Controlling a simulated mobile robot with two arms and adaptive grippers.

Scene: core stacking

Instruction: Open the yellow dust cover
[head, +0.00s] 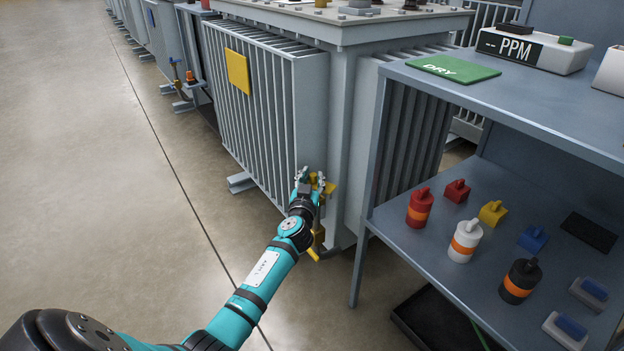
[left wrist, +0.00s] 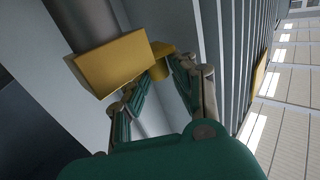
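A yellow part that looks like the dust cover (head: 329,188) is at the lower corner of the grey finned transformer (head: 310,110). In the left wrist view it shows as a yellow block (left wrist: 112,62) with a smaller yellow piece beside it (left wrist: 160,49). My left gripper (head: 311,179) is at this part, its fingers pointing toward it. The fingers stand apart, with the smaller yellow piece at their tips (left wrist: 161,70). I cannot tell whether they touch it. The gripper hides some of the yellow part in the head view. My right gripper is not in view.
Yellow pipework (head: 318,238) sits below the gripper. A grey shelf (head: 400,222) on the right holds several coloured bottles and small blocks. A green "DRY" mat (head: 453,69) and a PPM meter (head: 535,50) lie on its top. The floor at left is clear.

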